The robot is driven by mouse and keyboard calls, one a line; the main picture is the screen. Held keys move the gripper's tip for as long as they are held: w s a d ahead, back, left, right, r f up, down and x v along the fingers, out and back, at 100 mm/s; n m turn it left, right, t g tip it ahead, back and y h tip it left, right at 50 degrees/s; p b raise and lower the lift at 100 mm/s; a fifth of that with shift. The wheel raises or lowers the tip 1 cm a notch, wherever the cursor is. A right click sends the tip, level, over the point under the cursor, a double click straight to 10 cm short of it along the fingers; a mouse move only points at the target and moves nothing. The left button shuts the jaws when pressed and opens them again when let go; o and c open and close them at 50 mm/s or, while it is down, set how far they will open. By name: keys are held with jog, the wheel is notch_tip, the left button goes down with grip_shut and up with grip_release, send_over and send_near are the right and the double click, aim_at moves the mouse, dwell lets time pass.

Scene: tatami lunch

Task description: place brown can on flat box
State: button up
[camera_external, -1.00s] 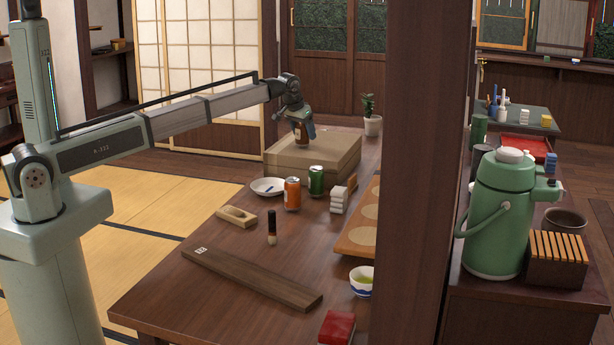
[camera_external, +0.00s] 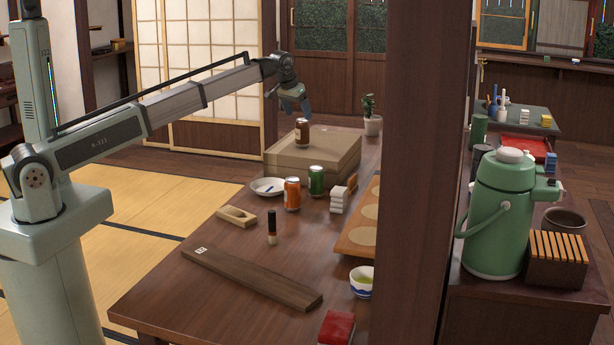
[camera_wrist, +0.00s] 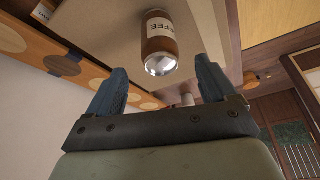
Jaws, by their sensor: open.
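The brown can (camera_external: 302,132) stands upright on top of the flat box (camera_external: 320,160) at the far end of the table. My gripper (camera_external: 294,108) is above the can and slightly to its left, open and apart from it. In the wrist view the brown can (camera_wrist: 160,42), with a "COFFEE" label, sits on the pale top of the flat box (camera_wrist: 110,22). My open gripper (camera_wrist: 162,82) shows there with its two blue fingers spread and nothing between them.
On the table in front of the box stand an orange can (camera_external: 292,194), a green can (camera_external: 316,181), a white plate (camera_external: 268,187) and a white stack (camera_external: 338,201). A dark wooden pillar (camera_external: 415,170) blocks the view on the right.

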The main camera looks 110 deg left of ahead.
jog(key=shift+v, duration=1.7)
